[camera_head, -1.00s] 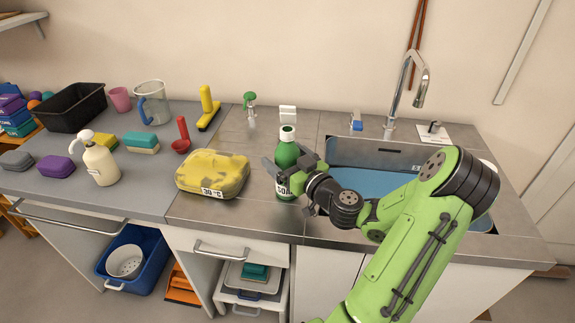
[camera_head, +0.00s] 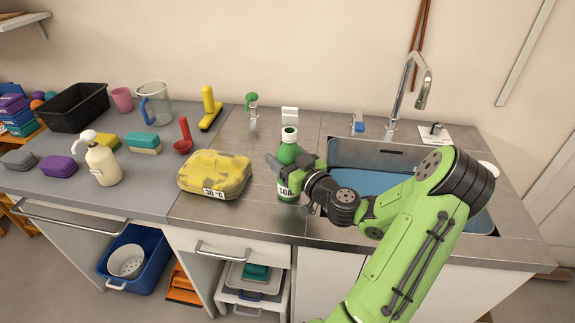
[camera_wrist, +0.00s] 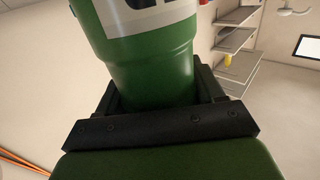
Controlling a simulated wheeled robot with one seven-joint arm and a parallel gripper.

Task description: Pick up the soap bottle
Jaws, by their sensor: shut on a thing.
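The soap bottle (camera_head: 288,157) is green with a white top and a white label, part of which reads "SOA". It stands upright on the steel counter, left of the sink; I cannot tell whether its base touches the counter. My gripper (camera_head: 287,168) reaches it from the right and is shut on it. In the wrist view the green bottle (camera_wrist: 150,70) fills the middle between the dark jaws, with part of its label at the top. The jaw tips are largely hidden by the bottle there.
The sink basin (camera_head: 372,185) and faucet (camera_head: 412,90) are on the right. A cream pump bottle (camera_head: 102,164) stands further left. A small white item (camera_head: 290,116) stands behind the bottle.

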